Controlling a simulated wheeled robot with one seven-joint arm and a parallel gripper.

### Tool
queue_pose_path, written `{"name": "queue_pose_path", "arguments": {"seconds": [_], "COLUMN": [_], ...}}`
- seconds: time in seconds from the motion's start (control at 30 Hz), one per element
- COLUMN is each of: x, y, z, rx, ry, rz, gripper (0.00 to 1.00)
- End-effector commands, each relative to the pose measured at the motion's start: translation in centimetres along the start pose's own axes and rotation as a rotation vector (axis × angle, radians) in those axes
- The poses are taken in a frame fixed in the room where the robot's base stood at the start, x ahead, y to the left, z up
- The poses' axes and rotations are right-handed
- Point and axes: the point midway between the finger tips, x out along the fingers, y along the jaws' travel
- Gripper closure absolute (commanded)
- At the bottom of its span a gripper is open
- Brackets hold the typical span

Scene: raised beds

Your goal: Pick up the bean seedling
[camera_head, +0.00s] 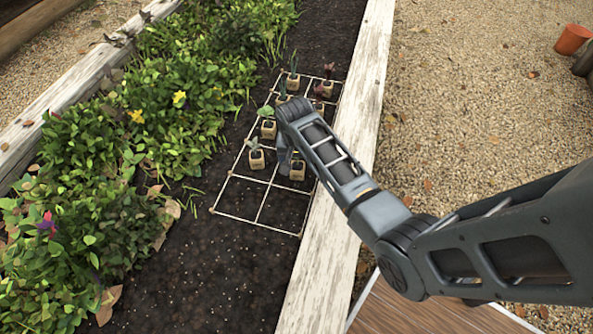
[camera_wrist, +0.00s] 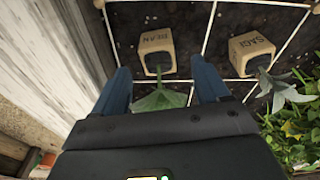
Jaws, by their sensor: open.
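The bean seedling (camera_wrist: 157,50) is a small light-brown block pot lettered BEAN with a green leaf (camera_wrist: 160,98). In the wrist view it lies between and a little beyond the two blue fingers of my gripper (camera_wrist: 163,76), which is open and touches nothing I can see. In the head view, the pot that matches it (camera_head: 297,171) stands in a grid cell by the right plank. My gripper (camera_head: 285,163) is just left of it there, partly hidden by my arm.
A pot lettered SAGE (camera_wrist: 252,50) with grey-green leaves stands beside it, also seen in the head view (camera_head: 256,158). Several more seedling pots stand farther back in the string grid (camera_head: 262,225). The front cells are empty. A white wooden plank (camera_head: 335,215) edges the bed.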

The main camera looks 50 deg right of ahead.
Motion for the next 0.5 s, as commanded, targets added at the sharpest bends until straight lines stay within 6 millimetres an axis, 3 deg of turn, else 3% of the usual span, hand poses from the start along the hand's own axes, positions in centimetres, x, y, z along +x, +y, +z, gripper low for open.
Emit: {"name": "queue_pose_path", "arguments": {"seconds": [0.4,0.5], "x": [5.0,5.4], "y": [0.2,0.2], "z": [0.3,0.3], "rx": [0.000,0.000], "ry": [0.000,0.001], "rz": [0.000,-0.001], "gripper": [0.26,0.26]}}
